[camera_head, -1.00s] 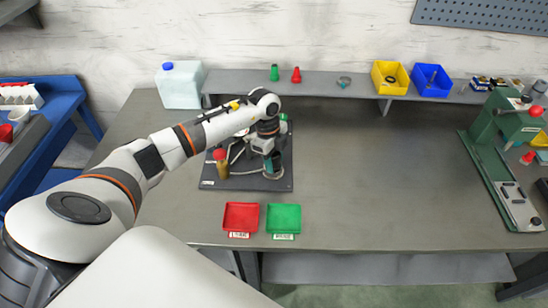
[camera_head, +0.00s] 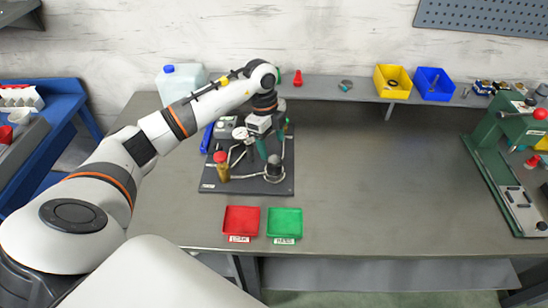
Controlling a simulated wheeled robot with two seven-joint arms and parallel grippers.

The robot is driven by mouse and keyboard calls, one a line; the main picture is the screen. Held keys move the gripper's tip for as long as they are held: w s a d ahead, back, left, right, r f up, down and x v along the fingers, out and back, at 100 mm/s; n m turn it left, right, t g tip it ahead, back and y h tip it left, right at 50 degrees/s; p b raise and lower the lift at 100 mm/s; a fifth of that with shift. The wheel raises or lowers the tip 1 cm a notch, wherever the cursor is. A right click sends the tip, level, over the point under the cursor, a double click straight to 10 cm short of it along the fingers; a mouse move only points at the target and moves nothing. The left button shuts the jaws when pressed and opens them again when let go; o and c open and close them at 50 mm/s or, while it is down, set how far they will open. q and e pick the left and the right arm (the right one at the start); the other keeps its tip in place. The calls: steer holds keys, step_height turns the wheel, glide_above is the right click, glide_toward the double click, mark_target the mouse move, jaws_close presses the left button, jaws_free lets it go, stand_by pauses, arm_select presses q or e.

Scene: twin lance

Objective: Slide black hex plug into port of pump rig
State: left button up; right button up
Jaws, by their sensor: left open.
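The pump rig is a dark board (camera_head: 215,185) on the bench, bearing a pale gauge (camera_head: 240,133), a brass cylinder with a red cap (camera_head: 221,168), hoses and a silver fitting (camera_head: 273,170). My left arm reaches over it from the left. My left gripper (camera_head: 264,149) is open and points down above the rig, just behind the silver fitting. Its fingertips are small here, and I see nothing held between them. I cannot make out the black hex plug or the port. My right gripper is not in view.
A red tray (camera_head: 241,220) and a green tray (camera_head: 284,222) lie in front of the rig. A shelf behind carries a white jug (camera_head: 181,84), a yellow bin (camera_head: 391,82) and a blue bin (camera_head: 433,84). A green press (camera_head: 500,165) stands right. The middle bench is clear.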

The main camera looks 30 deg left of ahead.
mark_target(270, 157)
arm_select(q)
steer(key=shift+a+r, duration=0.15)
steer(key=shift+r, duration=0.9)
steer(key=shift+a+r, duration=0.15)
steer(key=shift+r, duration=0.9)
steer(key=shift+f, duration=0.1)
